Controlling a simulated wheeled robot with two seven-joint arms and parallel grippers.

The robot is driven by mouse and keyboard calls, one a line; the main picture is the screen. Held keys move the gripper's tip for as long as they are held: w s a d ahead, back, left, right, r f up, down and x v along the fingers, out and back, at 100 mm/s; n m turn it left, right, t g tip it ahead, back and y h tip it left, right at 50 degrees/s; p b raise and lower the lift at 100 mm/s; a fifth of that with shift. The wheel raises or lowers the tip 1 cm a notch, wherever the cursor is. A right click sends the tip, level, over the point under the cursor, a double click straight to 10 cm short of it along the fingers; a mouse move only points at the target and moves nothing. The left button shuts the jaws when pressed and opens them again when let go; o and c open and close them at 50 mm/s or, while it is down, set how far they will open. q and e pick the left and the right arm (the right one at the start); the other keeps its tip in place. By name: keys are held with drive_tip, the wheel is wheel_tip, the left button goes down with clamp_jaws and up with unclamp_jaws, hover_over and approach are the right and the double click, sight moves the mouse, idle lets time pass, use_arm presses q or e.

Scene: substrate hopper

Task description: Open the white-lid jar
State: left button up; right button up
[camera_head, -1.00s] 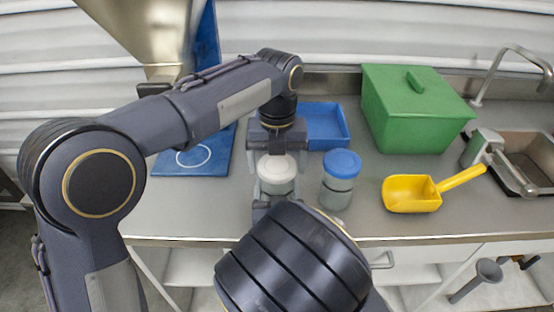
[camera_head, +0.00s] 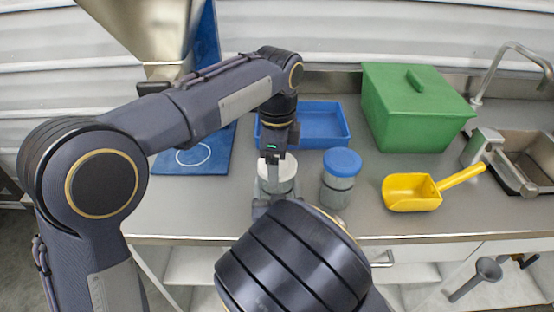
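The white-lid jar (camera_head: 288,172) stands upright on the steel counter in the head view, its lid in place on the jar body. My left gripper (camera_head: 272,172) points straight down over the lid and is seen edge-on. One finger shows in front of the lid; the other is hidden, so its grip cannot be told. My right arm comes in from below, and its gripper (camera_head: 261,207) is low at the jar's near side. The forearm mostly hides it, and I cannot tell whether it holds the jar.
A blue-lid jar (camera_head: 341,178) stands close to the right. Beyond it are a yellow scoop (camera_head: 412,193), a green lidded box (camera_head: 415,115) and a sink. A blue tray (camera_head: 325,125) lies behind. A metal hopper (camera_head: 150,30) and blue board (camera_head: 195,160) are at left.

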use_arm(q)
drive_tip(key=n, duration=1)
drive_tip(key=shift+n, duration=0.3)
drive_tip(key=n, duration=0.7)
drive_tip(key=shift+r+n, duration=0.1)
drive_tip(key=shift+n, duration=0.3)
drive_tip(key=n, duration=1.5)
drive_tip(key=shift+n, duration=0.3)
drive_tip(key=n, duration=0.3)
drive_tip(key=shift+n, duration=0.4)
